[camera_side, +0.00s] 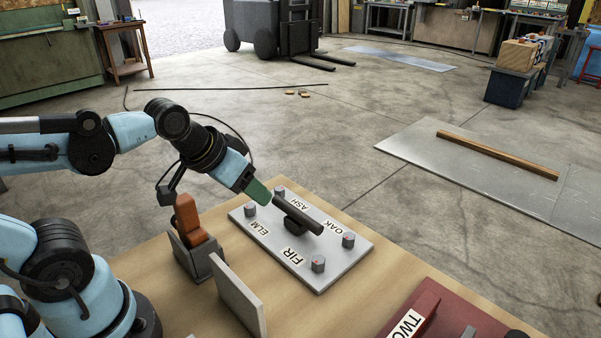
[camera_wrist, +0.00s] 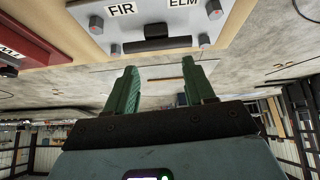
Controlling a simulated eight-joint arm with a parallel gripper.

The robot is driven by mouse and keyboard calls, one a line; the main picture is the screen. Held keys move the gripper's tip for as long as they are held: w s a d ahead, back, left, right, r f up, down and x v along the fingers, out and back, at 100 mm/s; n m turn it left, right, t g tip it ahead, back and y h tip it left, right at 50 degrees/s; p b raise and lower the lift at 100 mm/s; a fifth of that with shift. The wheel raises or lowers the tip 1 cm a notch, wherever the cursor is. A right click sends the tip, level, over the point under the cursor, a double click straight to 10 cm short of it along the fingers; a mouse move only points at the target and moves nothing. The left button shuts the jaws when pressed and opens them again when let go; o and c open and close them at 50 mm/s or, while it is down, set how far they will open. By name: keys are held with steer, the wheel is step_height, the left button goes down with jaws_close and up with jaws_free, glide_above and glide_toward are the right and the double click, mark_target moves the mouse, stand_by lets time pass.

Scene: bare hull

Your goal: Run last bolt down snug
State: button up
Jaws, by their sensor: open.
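A light grey plate (camera_side: 262,234) lies on the wooden bench with a bolt near each corner. The labels read ASH, OAK, ELM and FIR. The FIR bolt (camera_side: 318,263) and OAK bolt (camera_side: 348,240) stand up at the right end, the ELM bolt (camera_side: 250,209) and ASH bolt (camera_side: 280,192) at the left. I cannot tell which is loose. A dark bar (camera_side: 305,217) is at the plate's middle; it also shows in the wrist view (camera_wrist: 157,43). My gripper (camera_side: 266,195) is near the bar's left end. Its green fingers (camera_wrist: 163,76) are apart with nothing between them.
An orange-handled thing (camera_side: 192,220) stands in a grey holder left of the plate. A grey upright panel (camera_side: 238,297) stands in front of it. A dark red case (camera_side: 440,315) is at the lower right. Bare bench lies between plate and case.

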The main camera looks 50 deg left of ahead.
steer(key=w+a+r+n+g+h, duration=0.1)
steer(key=w+a+r+n+g, duration=0.2)
steer(key=w+a+n, duration=0.6)
steer(key=n+g+h, duration=0.3)
steer(key=n, duration=0.9)
glide_toward(279, 188)
steer(key=shift+t, duration=0.3)
steer(key=x, duration=0.8)
steer(key=shift+s+d+f, duration=0.15)
steer(key=shift+s+f, duration=0.1)
steer(key=shift+f, duration=0.15)
steer(key=shift+c, duration=0.3)
jaws_close()
